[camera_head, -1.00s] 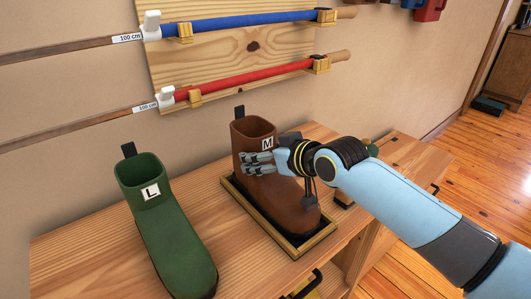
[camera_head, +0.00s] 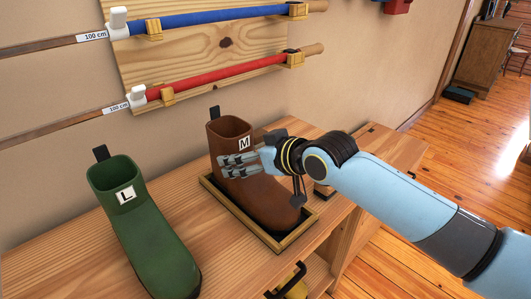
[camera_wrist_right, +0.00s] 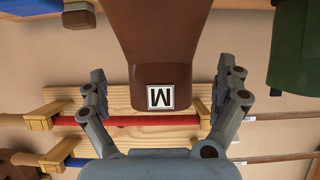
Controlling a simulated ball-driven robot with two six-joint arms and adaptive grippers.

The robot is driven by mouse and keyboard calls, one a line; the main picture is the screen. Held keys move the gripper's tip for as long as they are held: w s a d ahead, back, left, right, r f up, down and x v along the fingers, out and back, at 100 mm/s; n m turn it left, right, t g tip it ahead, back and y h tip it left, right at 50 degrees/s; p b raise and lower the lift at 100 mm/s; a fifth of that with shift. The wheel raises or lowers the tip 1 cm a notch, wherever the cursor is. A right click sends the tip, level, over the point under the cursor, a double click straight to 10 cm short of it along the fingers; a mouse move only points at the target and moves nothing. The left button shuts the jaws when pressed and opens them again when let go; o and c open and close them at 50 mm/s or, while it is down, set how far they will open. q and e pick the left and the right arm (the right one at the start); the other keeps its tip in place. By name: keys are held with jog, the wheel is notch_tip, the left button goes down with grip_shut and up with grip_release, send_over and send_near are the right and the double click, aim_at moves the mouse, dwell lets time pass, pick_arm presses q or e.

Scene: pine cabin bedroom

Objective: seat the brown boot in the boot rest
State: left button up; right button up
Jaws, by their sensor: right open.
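The brown boot (camera_head: 250,185) with an M label stands upright inside the boot rest, a shallow wooden tray with a dark inside (camera_head: 284,240). In the right wrist view the boot (camera_wrist_right: 160,45) appears upside down between the fingers, with a visible gap on both sides. My right gripper (camera_head: 225,165) is open around the boot's shaft, just below its top. It also shows in the right wrist view (camera_wrist_right: 165,95). The boot's underside is hidden by the tray's rim. My left gripper is not in view.
A green boot (camera_head: 145,225) with an L label stands on the wooden bench top (camera_head: 70,252), left of the tray. Blue (camera_head: 220,17) and red (camera_head: 215,77) poles hang on a wall board behind.

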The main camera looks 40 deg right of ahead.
jog(key=v, duration=0.9)
jog(key=shift+s, duration=0.2)
